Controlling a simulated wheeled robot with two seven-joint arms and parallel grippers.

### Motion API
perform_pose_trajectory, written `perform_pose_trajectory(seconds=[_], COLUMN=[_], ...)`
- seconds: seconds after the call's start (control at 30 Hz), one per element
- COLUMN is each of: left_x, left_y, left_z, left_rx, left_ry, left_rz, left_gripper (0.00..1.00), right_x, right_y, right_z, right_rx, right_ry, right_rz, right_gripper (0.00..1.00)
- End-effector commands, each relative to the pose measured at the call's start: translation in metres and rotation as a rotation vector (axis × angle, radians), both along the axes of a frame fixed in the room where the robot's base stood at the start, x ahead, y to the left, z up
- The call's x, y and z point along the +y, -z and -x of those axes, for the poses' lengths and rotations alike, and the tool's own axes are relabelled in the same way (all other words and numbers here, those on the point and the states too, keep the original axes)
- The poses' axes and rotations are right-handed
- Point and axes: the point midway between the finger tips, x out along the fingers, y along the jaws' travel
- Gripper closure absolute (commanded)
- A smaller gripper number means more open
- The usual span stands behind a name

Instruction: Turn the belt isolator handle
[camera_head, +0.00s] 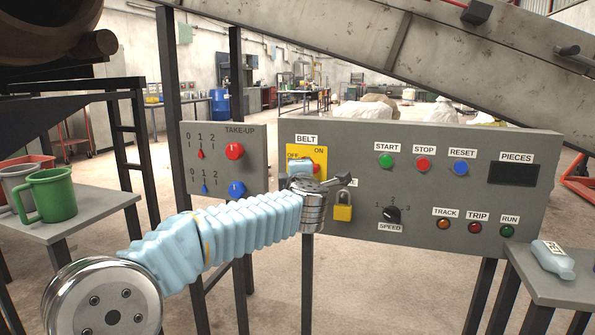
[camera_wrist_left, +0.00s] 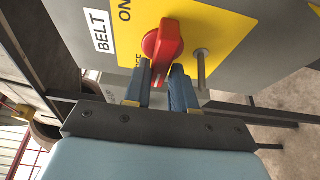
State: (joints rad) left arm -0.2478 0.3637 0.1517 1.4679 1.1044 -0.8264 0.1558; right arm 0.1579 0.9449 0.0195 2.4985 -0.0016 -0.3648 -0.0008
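The red belt isolator handle (camera_wrist_left: 163,45) sits on a yellow plate (camera_wrist_left: 226,28) marked ON and OFF. In the wrist view its narrow end points down, toward my left gripper (camera_wrist_left: 161,72). The two blue-grey fingers stand one on each side of that end, very close to it; I cannot tell whether they press on it. In the head view my left wrist and gripper (camera_head: 300,169) cover part of the yellow plate (camera_head: 320,157), and only a piece of the red handle (camera_head: 317,169) shows. My right gripper is not in view.
A yellow padlock (camera_head: 343,212) hangs on the panel (camera_head: 461,223) below the plate. A thin metal pin (camera_wrist_left: 203,68) sticks out beside the handle. The take-up panel (camera_head: 222,133) stands left.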

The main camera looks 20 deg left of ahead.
Motion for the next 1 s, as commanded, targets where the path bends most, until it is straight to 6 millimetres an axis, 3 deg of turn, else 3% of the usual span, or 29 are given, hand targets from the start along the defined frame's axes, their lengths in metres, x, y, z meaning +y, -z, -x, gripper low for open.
perform_pose_trajectory(seconds=[0.03,0.1,0.47,1.0], left_x=[0.000,0.000,-0.003,-0.043], left_y=[0.000,0.000,-0.001,-0.001], left_z=[0.000,0.000,0.006,0.113], left_rx=[0.000,-0.001,-0.002,-0.002], left_ry=[0.000,0.000,0.002,0.002], left_rz=[-0.001,-0.001,-0.003,-0.002], left_gripper=[0.66,0.56,0.56,0.56], right_x=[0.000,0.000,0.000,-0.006], right_y=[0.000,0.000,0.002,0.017], right_z=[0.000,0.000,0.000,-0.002], right_rx=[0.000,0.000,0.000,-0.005], right_ry=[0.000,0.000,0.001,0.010], right_rz=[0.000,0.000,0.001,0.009], right_gripper=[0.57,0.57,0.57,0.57])
